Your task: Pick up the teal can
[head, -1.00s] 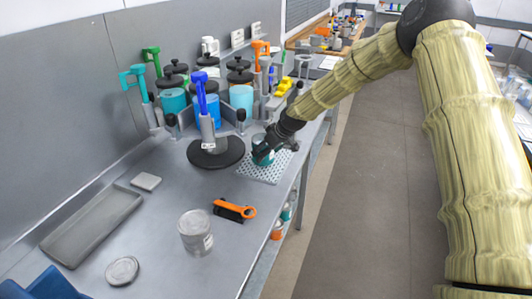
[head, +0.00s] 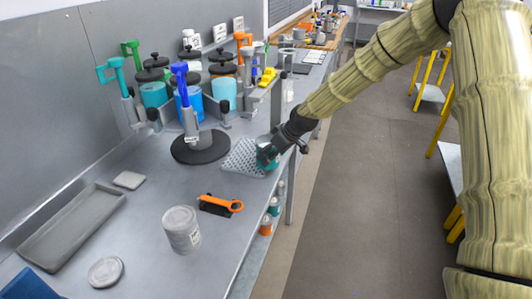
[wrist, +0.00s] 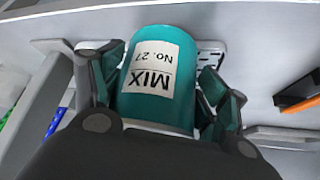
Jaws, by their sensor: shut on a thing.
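The teal can (head: 264,158) is at the right edge of the white perforated mat (head: 239,156), near the bench's front edge in the head view. My gripper (head: 270,153) is shut on it. In the wrist view, the teal can (wrist: 158,80) lies between the dark fingers of my gripper (wrist: 165,88), one on each side. Its white label reads "MIX No. 27", upside down in the picture. The fingers partly hide the can in the head view, and I cannot tell its exact height above the bench.
A blue-handled agitator on a round black base (head: 200,147) stands left of the mat. An orange-handled tool (head: 220,204), a grey tin (head: 181,230), a lid (head: 105,272) and a long tray (head: 72,225) lie nearer. Lidded drums crowd the back. The floor aisle (head: 345,210) is clear.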

